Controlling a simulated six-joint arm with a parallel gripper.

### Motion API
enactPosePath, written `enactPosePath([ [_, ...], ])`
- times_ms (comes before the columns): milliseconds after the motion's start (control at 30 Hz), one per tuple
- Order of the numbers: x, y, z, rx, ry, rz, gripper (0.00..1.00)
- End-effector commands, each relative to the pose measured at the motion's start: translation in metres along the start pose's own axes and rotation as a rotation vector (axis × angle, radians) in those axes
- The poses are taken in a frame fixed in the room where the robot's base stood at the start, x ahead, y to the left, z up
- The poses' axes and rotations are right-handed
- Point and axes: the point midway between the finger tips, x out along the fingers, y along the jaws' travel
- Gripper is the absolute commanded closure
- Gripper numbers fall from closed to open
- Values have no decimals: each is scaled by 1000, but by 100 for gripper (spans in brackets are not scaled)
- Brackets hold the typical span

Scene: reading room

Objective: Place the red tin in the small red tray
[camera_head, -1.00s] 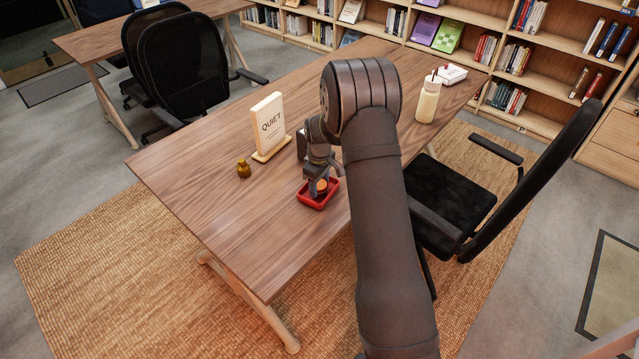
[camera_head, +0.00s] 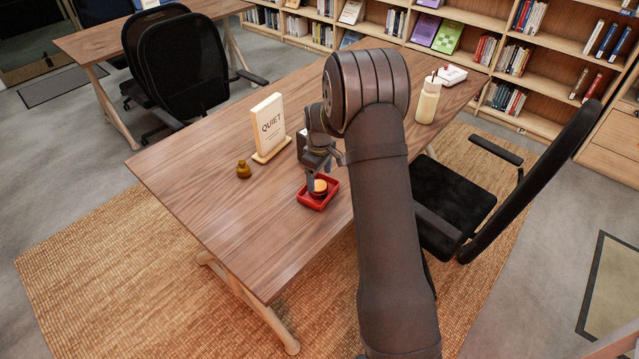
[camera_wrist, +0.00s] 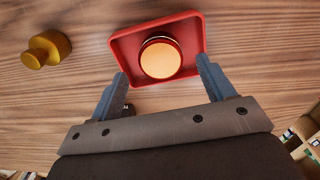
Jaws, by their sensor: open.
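The small red tray (camera_head: 314,206) lies on the wooden table, and it also shows in the wrist view (camera_wrist: 190,28). The red tin (camera_head: 320,187), with a pale orange top, stands upright inside the tray; the wrist view shows its round top (camera_wrist: 160,60) from above, near the tray's edge closest to my gripper. My gripper (camera_wrist: 162,80) is open, with its fingers apart on either side of the tin and not touching it. In the head view my gripper (camera_head: 323,172) is just above the tray. The arm hides part of the table behind it.
A small brass-coloured object (camera_head: 244,169) stands left of the tray. A "QUIET" sign (camera_head: 268,127) stands behind it. A cream bottle (camera_head: 428,102) and a white box (camera_head: 451,74) are at the far right. The table's front left is clear. A chair (camera_head: 455,200) is at the right.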

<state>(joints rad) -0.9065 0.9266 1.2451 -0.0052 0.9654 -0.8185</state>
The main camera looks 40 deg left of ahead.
Motion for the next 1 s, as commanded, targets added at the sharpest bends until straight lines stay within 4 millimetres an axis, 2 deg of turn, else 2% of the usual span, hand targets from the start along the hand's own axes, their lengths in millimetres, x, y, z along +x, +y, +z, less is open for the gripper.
enactPosePath([
  [33,-13,0,-1,0,3,3,25],
  [200,-49,1,-1,0,3,3,25],
  [400,-73,0,0,0,1,1,25],
  [833,-79,0,0,0,0,0,25],
  [1000,-69,0,0,0,-1,-1,25],
])
